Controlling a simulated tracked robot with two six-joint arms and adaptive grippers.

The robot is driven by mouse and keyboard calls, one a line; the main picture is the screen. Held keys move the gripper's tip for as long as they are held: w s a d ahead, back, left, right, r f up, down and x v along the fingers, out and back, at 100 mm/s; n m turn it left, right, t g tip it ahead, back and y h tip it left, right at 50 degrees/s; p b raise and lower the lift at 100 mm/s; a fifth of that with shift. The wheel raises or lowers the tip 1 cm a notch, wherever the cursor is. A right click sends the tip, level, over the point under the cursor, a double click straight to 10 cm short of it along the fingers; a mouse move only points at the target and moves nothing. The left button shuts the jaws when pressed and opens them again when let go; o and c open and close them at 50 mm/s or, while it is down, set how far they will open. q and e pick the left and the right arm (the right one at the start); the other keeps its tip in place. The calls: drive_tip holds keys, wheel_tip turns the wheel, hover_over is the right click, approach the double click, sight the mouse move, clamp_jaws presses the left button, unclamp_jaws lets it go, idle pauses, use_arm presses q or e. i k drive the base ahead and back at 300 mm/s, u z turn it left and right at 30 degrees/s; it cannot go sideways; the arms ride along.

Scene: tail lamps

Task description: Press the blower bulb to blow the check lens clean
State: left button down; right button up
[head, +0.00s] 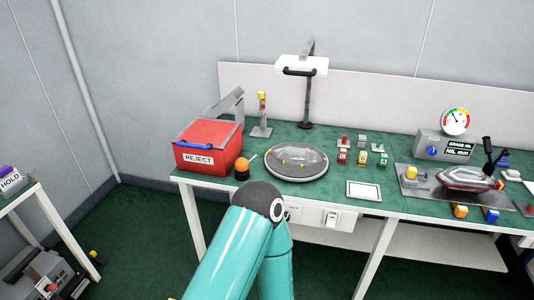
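An orange ball, which looks like the blower bulb (242,163), sits on a small dark base beside the red box, with a pale nozzle pointing up and right. To its right a round grey stand (297,174) carries a clear, smoky lens with small yellow marks, probably the check lens (297,157). Whether dust lies on it is too small to tell. A teal arm of mine rises from the bottom centre and its dark elbow joint is just in front of the bench edge, below the bulb. Neither of my grippers shows.
A red REJECT box (208,148) stands left of the bulb. A lamp stand (307,100), small coloured blocks and a white-framed panel (364,190) surround the stand. A gauge box (443,146) and a red lamp on a fixture (470,179) are at right. A HOLD table (30,205) is far left.

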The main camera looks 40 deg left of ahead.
sight(241, 165)
drive_tip(key=u, duration=0.3)
drive_tip(key=i, duration=1)
drive_tip(key=u, duration=0.9)
